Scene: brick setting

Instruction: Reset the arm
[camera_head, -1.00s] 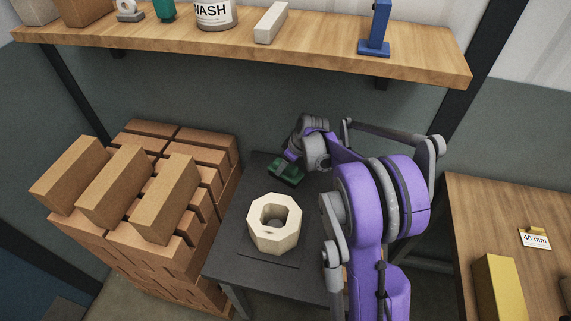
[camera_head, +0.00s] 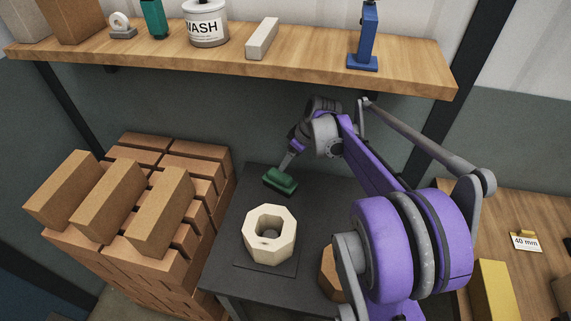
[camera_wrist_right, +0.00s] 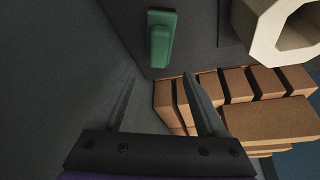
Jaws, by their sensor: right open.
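My right arm reaches in from the lower right in the head view. Its gripper (camera_head: 286,166) points down over the dark table (camera_head: 225,262), close to a green block-like tool (camera_head: 281,181). In the wrist view the two fingers of the right gripper (camera_wrist_right: 159,76) are spread apart with nothing between them. The green tool (camera_wrist_right: 160,38) lies beyond the fingertips, apart from them. My left gripper is out of view.
A cream octagonal ring (camera_head: 256,247) stands on the table. Stacked brown bricks (camera_head: 150,265) rise at the left. A wooden shelf (camera_head: 300,68) with a blue stand (camera_head: 366,40) spans the back. A wooden bench (camera_head: 495,240) holds a yellow block (camera_head: 495,290).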

